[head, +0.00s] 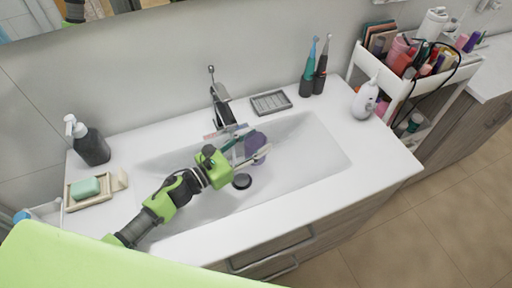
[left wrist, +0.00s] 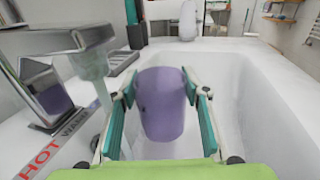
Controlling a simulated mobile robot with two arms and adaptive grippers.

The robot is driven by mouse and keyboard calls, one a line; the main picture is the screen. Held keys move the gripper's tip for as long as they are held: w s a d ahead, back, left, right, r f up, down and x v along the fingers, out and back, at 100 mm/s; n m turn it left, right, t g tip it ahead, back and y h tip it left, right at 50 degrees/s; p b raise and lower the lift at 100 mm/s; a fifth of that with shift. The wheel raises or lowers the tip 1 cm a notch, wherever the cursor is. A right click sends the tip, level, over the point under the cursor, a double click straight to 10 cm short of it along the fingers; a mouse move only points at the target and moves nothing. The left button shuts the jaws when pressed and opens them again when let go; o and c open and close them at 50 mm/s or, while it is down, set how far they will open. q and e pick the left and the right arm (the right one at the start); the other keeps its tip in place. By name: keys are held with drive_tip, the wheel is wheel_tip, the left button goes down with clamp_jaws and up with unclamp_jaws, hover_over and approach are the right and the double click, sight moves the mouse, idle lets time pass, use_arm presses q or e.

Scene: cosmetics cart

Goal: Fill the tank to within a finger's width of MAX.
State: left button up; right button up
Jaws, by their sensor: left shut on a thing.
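My left gripper (head: 250,150) is over the sink basin (head: 315,145), its fingers on either side of a purple cup-like container (head: 256,146). In the left wrist view the purple container (left wrist: 162,103) stands upright between the two finger pads. No MAX mark or water level shows on it. The chrome faucet (head: 221,104) is at the back of the basin. In the left wrist view its spout (left wrist: 75,42) is left of the container, with a pale, clear streak below it that looks like water. My right gripper is not in view.
A dark drain (head: 242,181) lies in the basin below the gripper. A soap dispenser (head: 90,143) and soap tray (head: 88,190) are at left. Toothbrushes (head: 315,67), a grey dish (head: 270,103) and a white rounded device (head: 365,100) stand behind and right. A loaded cart (head: 388,67) is at right.

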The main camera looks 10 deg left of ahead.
use_arm(q)
drive_tip(key=shift+s+a+b, duration=0.15)
drive_tip(key=shift+a+b, duration=0.65)
drive_tip(key=shift+a, duration=2.05)
drive_tip(key=d, duration=0.6)
drive_tip(key=shift+w+r, duration=0.1)
drive_tip(key=shift+w, duration=0.1)
drive_tip(key=shift+d+r+p, duration=0.6)
drive_tip(key=shift+r+p, duration=0.2)
drive_tip(key=shift+p, duration=0.05)
drive_tip(key=shift+w+d+r+p, duration=0.1)
drive_tip(key=shift+d+r+p, duration=0.9)
drive_tip(key=shift+r, duration=0.1)
drive_tip(key=shift+d+r+p, duration=0.9)
drive_tip(key=shift+r+p, duration=0.05)
drive_tip(key=shift+r, duration=0.15)
